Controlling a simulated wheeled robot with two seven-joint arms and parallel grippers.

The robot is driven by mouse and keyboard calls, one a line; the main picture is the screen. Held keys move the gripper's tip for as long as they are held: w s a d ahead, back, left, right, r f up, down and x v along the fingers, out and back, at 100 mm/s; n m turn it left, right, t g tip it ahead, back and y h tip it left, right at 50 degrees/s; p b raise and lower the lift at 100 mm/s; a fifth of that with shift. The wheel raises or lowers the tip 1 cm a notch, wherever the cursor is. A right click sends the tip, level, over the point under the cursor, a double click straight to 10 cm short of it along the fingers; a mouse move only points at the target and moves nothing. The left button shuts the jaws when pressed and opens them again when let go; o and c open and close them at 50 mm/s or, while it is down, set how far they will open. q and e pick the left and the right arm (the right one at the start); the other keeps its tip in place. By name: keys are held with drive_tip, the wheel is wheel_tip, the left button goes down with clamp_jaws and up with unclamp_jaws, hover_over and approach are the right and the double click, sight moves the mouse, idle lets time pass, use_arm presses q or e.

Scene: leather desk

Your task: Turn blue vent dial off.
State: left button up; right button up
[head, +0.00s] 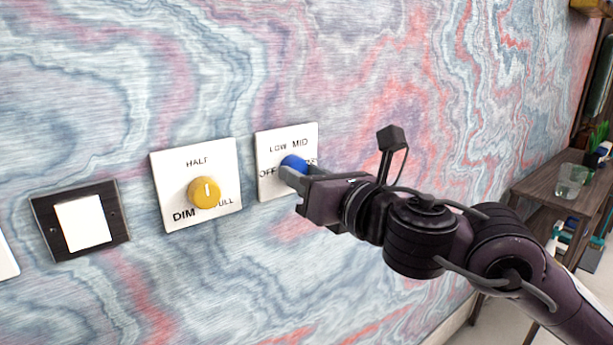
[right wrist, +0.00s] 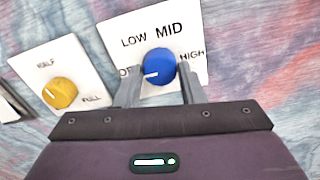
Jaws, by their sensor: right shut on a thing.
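The blue vent dial (head: 294,161) sits on a white square plate (head: 304,134) on the wall, and it also shows in the right wrist view (right wrist: 159,62). The plate is lettered OFF, LOW, MID and HIGH. The dial's white mark lies on its left side in the right wrist view, toward the partly hidden OFF. My right gripper (head: 291,175) comes from the right and is shut on the blue dial, one finger on each side. In the head view the gripper hides the dial's lower part. My left gripper is not in view.
A yellow dial (head: 204,192) on a white plate lettered DIM, HALF and FULL is left of the blue one. Further left is a white rocker switch (head: 82,222) in a dark frame. A wooden desk (head: 548,186) with a glass stands at far right.

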drive_tip(key=o, duration=1)
drive_tip(key=shift+f, duration=0.1)
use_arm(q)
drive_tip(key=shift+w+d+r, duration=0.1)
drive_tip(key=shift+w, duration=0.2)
use_arm(e)
drive_tip(key=v, duration=0.7)
drive_tip(key=shift+s+d, duration=0.25)
drive_tip(key=shift+s, duration=0.05)
